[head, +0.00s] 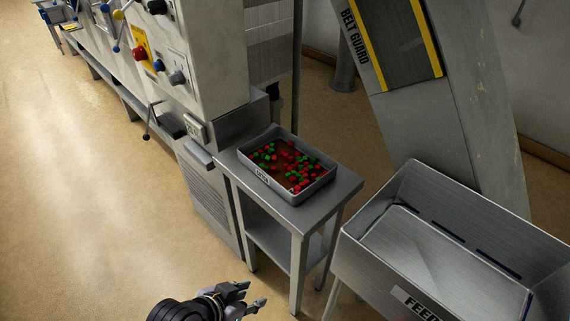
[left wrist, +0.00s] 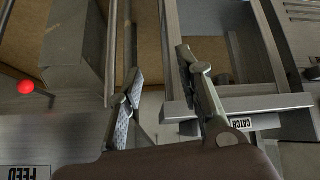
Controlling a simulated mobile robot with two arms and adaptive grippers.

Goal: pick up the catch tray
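The catch tray (head: 262,178) is a shallow grey rectangular pan with a CATCH label on its near left wall. It holds many small red and green cubes and rests flat on a small steel table (head: 300,213). My left gripper (head: 250,294) is low at the bottom of the head view, in front of the table and apart from the tray. Its two fingers are spread with nothing between them. In the left wrist view, the open fingers (left wrist: 159,62) show, with a CATCH label to their right; the cubes are not visible there. My right gripper is not in view.
A steel FEED bin (head: 450,250) stands close to the right of the table. A machine cabinet (head: 205,65) with knobs and levers stands behind and left. A sloping belt guard (head: 400,45) rises at the back right. Floor is open at left.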

